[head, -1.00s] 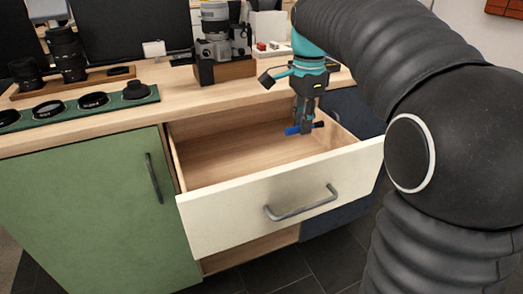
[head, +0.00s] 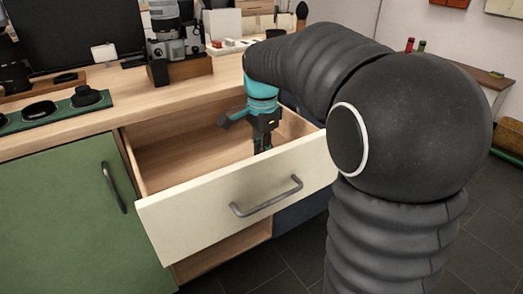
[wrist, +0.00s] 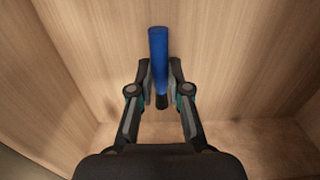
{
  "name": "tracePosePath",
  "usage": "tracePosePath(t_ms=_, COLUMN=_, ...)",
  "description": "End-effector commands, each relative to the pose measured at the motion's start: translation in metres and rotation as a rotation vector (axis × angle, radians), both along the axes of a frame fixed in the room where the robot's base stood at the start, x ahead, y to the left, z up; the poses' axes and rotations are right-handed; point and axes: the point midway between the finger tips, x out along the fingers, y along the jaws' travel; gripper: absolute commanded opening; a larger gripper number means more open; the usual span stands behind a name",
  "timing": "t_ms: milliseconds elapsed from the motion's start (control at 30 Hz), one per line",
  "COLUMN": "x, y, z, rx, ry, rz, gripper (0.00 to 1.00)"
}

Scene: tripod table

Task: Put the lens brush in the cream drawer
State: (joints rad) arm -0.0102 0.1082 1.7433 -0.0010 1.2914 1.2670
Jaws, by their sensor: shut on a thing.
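The cream drawer (head: 180,210) is pulled open, with a dark bar handle on its front and a bare wooden inside. My gripper (head: 262,148) reaches down into the drawer near its right part. In the wrist view my gripper (wrist: 161,88) is shut on the lens brush (wrist: 158,50), a blue stick with a dark end. The brush is between the fingertips, over the wooden drawer floor. I cannot tell whether it touches the floor. In the head view the brush is hidden.
A green cabinet door (head: 62,220) is left of the drawer. On the worktop (head: 125,95) stand a green tray (head: 62,113) with round lens parts and a camera (head: 175,40) on a wooden block. Drawer walls surround my gripper.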

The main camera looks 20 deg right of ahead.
Motion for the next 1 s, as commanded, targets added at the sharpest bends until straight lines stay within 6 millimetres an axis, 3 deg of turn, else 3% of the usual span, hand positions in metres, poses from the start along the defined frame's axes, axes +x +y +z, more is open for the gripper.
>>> tracePosePath(t_ms=167, x=0.0, y=0.0, z=-0.003, rx=0.0, ry=0.0, rz=0.0, gripper=0.0)
tracePosePath(t_ms=200, x=0.0, y=0.0, z=-0.003, rx=0.0, ry=0.0, rz=0.0, gripper=0.19)
tracePosePath(t_ms=300, x=0.0, y=0.0, z=-0.002, rx=0.0, ry=0.0, rz=0.0, gripper=0.42)
tracePosePath(t_ms=700, x=0.0, y=0.0, z=0.005, rx=0.0, ry=-0.001, rz=0.0, gripper=0.42)
tracePosePath(t_ms=1000, x=0.001, y=0.0, z=0.058, rx=0.0, ry=-0.004, rz=0.0, gripper=0.42)
